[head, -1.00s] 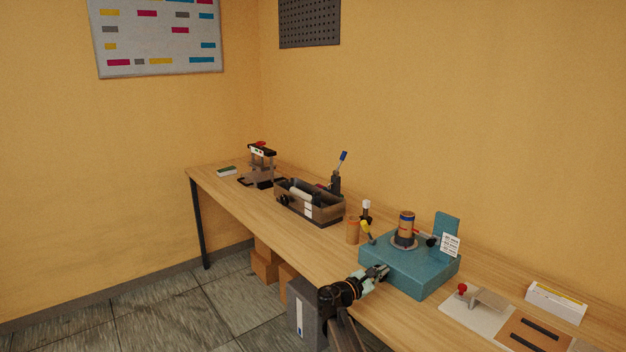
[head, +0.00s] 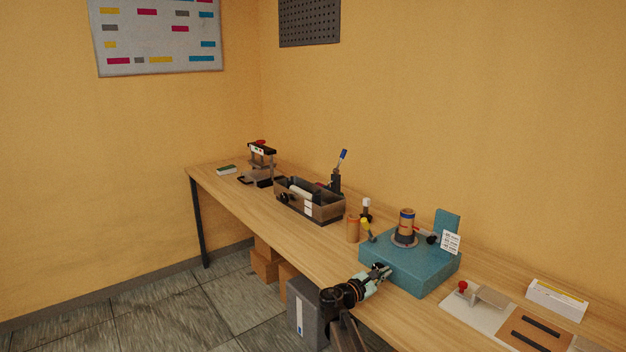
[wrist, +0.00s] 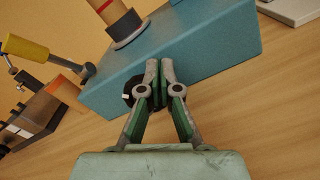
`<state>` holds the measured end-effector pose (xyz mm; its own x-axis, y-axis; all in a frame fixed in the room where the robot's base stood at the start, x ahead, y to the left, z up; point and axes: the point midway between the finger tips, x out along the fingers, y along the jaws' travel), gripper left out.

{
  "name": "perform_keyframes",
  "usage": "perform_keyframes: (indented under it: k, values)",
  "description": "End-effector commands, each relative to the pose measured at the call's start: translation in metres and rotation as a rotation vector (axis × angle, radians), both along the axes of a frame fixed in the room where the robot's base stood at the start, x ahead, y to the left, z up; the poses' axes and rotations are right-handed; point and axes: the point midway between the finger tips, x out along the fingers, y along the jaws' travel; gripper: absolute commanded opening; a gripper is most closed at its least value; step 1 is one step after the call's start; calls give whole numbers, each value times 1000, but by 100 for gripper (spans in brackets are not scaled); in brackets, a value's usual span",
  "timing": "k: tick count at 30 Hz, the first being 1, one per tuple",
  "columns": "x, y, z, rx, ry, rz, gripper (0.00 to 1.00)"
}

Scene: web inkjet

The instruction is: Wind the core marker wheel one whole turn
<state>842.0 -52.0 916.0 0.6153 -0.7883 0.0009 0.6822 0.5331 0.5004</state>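The blue core marker box (head: 405,272) stands on the bench with an upright brown core (head: 406,222) on top. In the wrist view a black round wheel (wrist: 129,92) with a white mark sits at the front face of the blue box (wrist: 205,50), partly hidden by my fingers. My gripper (wrist: 161,75) is at that face, right beside or over the wheel, its fingers drawn nearly together. I see nothing clearly held between them. In the head view my gripper (head: 383,271) is at the box's front left, and the wheel cannot be made out.
A yellow-handled lever (head: 367,230) and a brown cylinder (head: 352,230) stand left of the box, with an open dark tray (head: 325,214) farther left. A board with a red knob (head: 462,287) lies to the right. The bench front edge runs below my gripper.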

Motion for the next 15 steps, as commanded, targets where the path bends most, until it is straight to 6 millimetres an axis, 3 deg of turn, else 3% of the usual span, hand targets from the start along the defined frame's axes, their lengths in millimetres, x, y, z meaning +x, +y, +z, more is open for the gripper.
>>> perform_keyframes:
  k: [15]
  values:
    - [-8, 0, 4, 1, 1, 2, 0]
